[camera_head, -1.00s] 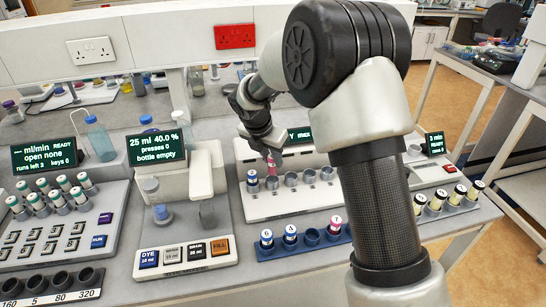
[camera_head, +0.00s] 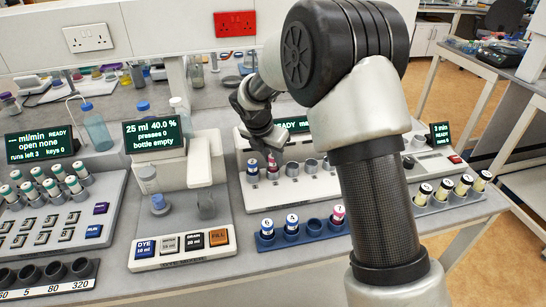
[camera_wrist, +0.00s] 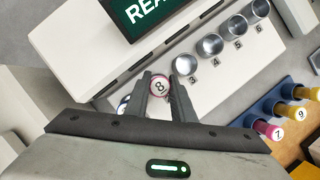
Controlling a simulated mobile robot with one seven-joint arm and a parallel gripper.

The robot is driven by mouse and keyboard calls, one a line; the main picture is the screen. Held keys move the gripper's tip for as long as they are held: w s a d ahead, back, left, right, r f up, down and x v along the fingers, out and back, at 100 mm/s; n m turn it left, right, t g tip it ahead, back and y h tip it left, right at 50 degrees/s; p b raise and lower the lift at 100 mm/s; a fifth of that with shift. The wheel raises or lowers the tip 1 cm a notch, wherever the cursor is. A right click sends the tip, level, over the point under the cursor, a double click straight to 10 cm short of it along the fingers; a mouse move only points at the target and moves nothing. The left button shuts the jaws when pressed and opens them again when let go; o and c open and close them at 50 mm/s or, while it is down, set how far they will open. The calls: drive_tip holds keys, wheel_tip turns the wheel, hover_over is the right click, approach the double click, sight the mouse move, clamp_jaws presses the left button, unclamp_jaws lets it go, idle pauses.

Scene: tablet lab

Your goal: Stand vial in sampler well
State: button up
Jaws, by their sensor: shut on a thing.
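My gripper (camera_head: 265,145) is shut on a vial (camera_head: 272,168) with a pink-rimmed cap. The wrist view shows the cap, marked 8 (camera_wrist: 158,86), between my fingertips (camera_wrist: 160,79). The vial is upright at the second well from the left of the white sampler (camera_head: 290,192); its lower end looks to be inside, but I cannot tell if it rests on the bottom. Another vial (camera_head: 253,171) stands in the leftmost well. The wells to the right, numbered from 3 (camera_wrist: 186,64), look empty.
A blue rack (camera_head: 303,234) in front holds vials, including 6 and 4 at its left. A dispenser (camera_head: 180,225) stands left of the sampler, its screen reading "bottle empty". The sampler's screen (camera_head: 291,126) rises behind the wells. Dark-capped vials (camera_head: 445,188) stand at right.

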drive_tip(key=shift+f, duration=0.6)
drive_tip(key=shift+s+f+b, duration=0.3)
drive_tip(key=shift+f+b, duration=0.15)
drive_tip(key=shift+f, duration=0.05)
drive_tip(key=o, duration=1.1)
drive_tip(key=shift+d+f, duration=0.1)
drive_tip(key=w+p+v, duration=0.1)
drive_tip(key=v, duration=1.7)
drive_tip(key=shift+r+p, duration=0.3)
drive_tip(key=shift+r, duration=0.15)
drive_tip(key=shift+s, duration=0.15)
